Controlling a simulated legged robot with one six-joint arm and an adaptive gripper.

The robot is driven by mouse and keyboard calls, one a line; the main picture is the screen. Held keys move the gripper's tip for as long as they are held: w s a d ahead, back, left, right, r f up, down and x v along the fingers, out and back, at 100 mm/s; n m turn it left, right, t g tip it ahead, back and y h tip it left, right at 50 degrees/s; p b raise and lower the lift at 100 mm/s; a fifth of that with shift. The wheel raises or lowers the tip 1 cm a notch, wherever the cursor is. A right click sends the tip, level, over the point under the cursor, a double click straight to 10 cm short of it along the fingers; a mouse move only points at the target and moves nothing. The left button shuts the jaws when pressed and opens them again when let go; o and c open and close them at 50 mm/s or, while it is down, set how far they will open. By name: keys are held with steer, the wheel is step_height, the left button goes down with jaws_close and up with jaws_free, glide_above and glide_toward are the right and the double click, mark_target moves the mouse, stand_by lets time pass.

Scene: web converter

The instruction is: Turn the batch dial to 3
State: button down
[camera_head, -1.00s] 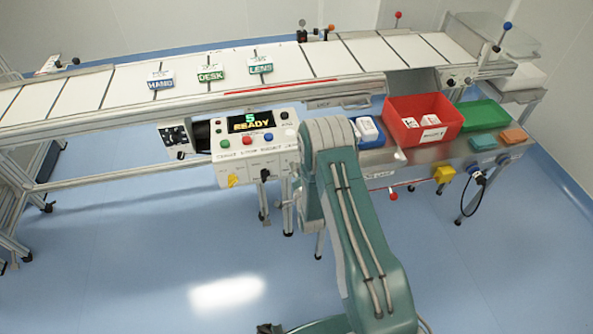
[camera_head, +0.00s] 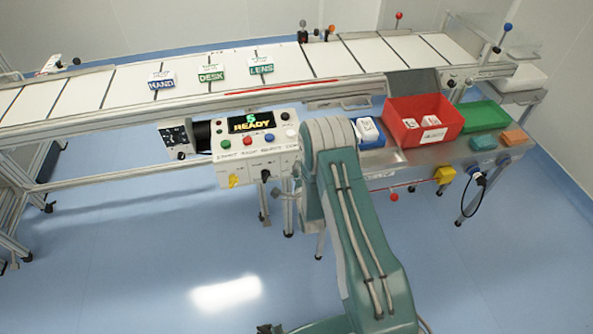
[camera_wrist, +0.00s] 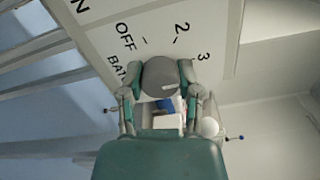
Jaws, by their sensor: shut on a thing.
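The batch dial (camera_wrist: 158,72) is a round grey knob in the middle of the wrist view. Its white panel (camera_wrist: 100,28) carries the labels OFF, 2 and 3, with a short tick between OFF and 2. The BATCH label is partly covered. A short pale mark shows low on the dial face; I cannot tell for certain which label the dial points to. My gripper (camera_wrist: 162,78) is shut on the dial, one finger on each side. In the head view my arm covers the gripper, and I cannot make out the dial on the control box (camera_head: 230,163).
The control box has a lit READY display (camera_head: 250,123) and coloured buttons. The conveyor (camera_head: 130,87) runs behind it with cards on its belt. A red bin (camera_head: 440,134) and a green tray (camera_head: 484,115) stand on the right table. The front floor is clear.

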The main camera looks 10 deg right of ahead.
steer(key=shift+s+d+f+m, duration=0.1)
steer(key=shift+d+f+m, duration=0.05)
steer(key=shift+f+m, duration=0.15)
steer(key=shift+c, duration=1.5)
jaws_free()
steer(key=shift+r, duration=0.1)
steer(key=shift+s, duration=0.1)
steer(key=s, duration=1.1)
steer(key=shift+s, duration=0.3)
